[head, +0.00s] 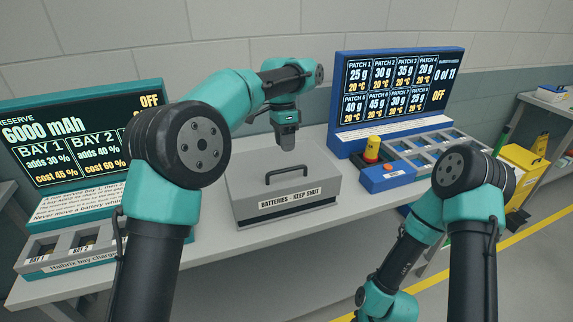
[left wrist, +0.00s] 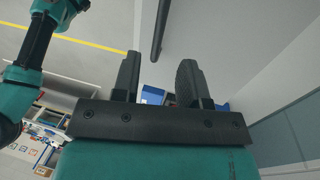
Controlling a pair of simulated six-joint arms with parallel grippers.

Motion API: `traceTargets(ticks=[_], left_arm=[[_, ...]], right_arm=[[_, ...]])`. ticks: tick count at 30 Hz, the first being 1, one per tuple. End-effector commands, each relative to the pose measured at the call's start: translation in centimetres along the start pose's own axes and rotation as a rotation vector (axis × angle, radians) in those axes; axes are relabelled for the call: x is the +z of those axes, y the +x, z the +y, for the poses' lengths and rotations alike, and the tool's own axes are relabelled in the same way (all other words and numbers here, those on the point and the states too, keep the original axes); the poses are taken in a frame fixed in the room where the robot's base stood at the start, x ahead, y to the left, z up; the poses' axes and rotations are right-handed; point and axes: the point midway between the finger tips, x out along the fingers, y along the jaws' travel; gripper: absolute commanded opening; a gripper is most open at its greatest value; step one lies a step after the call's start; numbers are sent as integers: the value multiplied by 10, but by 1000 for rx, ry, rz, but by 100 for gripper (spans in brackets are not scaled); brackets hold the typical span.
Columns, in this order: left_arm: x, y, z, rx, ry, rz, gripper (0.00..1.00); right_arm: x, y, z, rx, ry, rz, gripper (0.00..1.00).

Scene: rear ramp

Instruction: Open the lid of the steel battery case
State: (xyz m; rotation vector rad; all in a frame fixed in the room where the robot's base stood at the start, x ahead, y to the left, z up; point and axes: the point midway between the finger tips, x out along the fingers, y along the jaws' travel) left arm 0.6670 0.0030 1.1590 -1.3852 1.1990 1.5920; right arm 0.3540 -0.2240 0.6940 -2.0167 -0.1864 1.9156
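The grey steel battery case (head: 250,212) stands on the bench in the head view. Its lid (head: 248,183) is shut, with a label reading "BATTERIES - KEEP SHUT" on the front and a dark handle (head: 290,172) on top. My left gripper (head: 286,145) hangs above the rear part of the case, behind and above the handle, apart from it. In the left wrist view my left gripper (left wrist: 158,80) is open and empty, its two fingers apart. A dark bar (left wrist: 160,30), apparently the handle, shows beyond the fingers. My right gripper is out of view.
A teal charger station (head: 75,215) with a screen and bays stands left of the case. A blue screen panel (head: 400,95) stands to the right, with a blue box (head: 387,178), a red-yellow beacon (head: 371,150) and a compartment tray (head: 425,155) in front. A yellow bin (head: 522,172) is farther right.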

Motion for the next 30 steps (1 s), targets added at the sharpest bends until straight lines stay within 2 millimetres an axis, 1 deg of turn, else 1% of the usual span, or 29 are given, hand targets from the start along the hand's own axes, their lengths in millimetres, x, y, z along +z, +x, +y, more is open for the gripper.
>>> traceTargets(ticks=[1,6,9,12,17,25,30], left_arm=[[1,8,0,2,0,-2,40],[1,37,0,3,0,-3,40],[1,52,0,2,0,-2,40],[0,63,0,1,0,-1,40],[0,72,0,1,0,0,40],[0,72,0,0,0,0,40],[0,72,0,0,0,0,24]], right_arm=[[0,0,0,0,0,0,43],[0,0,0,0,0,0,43],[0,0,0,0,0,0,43],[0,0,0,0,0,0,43],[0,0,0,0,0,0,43],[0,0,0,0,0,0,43],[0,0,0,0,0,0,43]])
